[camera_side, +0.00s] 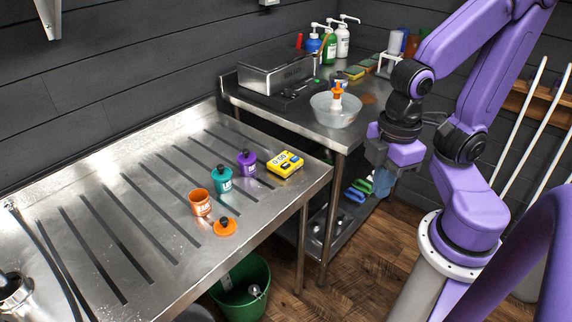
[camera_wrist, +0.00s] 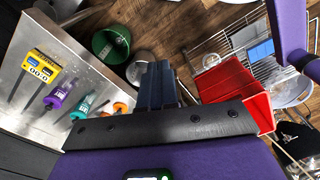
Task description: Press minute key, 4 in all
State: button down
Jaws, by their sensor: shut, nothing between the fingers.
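A yellow timer (camera_side: 286,163) with a pale display and small keys lies on the steel draining table near its right edge. It also shows at the left of the wrist view (camera_wrist: 40,66), with blue and red marks by the display. The display seems to show zeros, and the key labels are too small to read. My gripper (camera_side: 383,182) hangs to the right of the timer, past the table edge and well apart from it. In the wrist view my gripper (camera_wrist: 157,85) has its dark fingers together, with nothing between them.
Purple (camera_side: 246,163), teal (camera_side: 221,180) and orange (camera_side: 200,203) jars stand in a row left of the timer. A green bucket (camera_side: 240,288) stands below. A second bench holds a clear bowl (camera_side: 335,112) and bottles.

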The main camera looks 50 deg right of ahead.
jog(key=w+f+m+t, duration=0.1)
jog(key=w+m+t, duration=0.3)
jog(key=w, duration=0.9)
jog(key=m+t+y, duration=0.3)
jog(key=m+y, duration=0.2)
jog(key=m, duration=0.5)
send_over(289, 164)
jog(key=shift+f, duration=2.65)
jog(key=shift+f, duration=0.1)
jog(key=shift+f, duration=4.3)
jog(key=shift+f, duration=0.2)
jog(key=shift+f, duration=0.25)
